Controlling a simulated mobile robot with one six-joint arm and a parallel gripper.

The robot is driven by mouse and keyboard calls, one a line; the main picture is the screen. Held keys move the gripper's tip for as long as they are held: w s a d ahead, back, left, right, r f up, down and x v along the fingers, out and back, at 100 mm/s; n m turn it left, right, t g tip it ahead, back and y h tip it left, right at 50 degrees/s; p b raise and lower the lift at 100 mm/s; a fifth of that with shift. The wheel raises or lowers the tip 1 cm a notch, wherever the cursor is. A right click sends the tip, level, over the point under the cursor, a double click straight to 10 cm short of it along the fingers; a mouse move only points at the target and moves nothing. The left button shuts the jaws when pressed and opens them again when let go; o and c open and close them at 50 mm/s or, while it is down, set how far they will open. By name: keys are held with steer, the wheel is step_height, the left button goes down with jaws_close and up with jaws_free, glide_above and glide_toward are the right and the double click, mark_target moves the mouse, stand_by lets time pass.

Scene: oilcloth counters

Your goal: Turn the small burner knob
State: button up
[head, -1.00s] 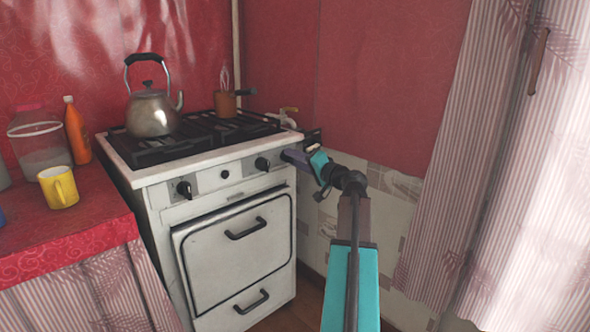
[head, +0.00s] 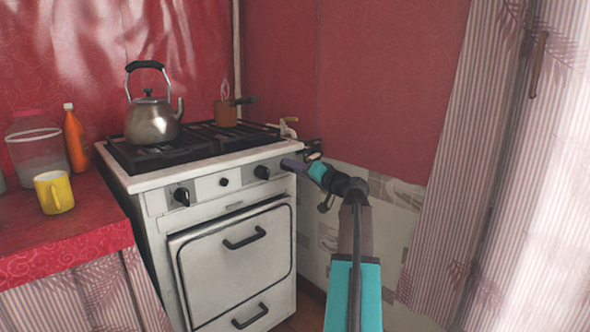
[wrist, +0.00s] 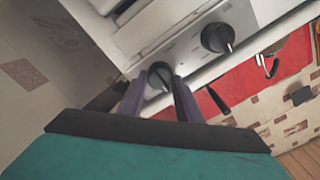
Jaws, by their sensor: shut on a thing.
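The white stove (head: 232,255) has dark knobs along its front panel. My gripper (head: 284,163) is at the right end of that panel, just right of a black knob (head: 262,172). In the wrist view, my gripper's two purple fingers (wrist: 160,92) lie on either side of a dark round knob, the small burner knob (wrist: 159,73), and are shut on it. In the head view my gripper hides this knob. A larger dark knob (wrist: 217,38) with a pale pointer is beside it, clear of the fingers.
A kettle (head: 152,122) and a small copper pot (head: 225,114) stand on the black grates. The oven handle (head: 245,238) sticks out below the panel. A red counter (head: 75,235) with a yellow mug (head: 54,192) is at left, a curtain (head: 470,190) at right.

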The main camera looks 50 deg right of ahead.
steer(key=o, duration=1)
steer(key=shift+o, duration=0.2)
steer(key=s+a+p, duration=0.1)
steer(key=s+p, duration=0.3)
steer(key=s, duration=0.9)
steer(key=shift+s, duration=0.35)
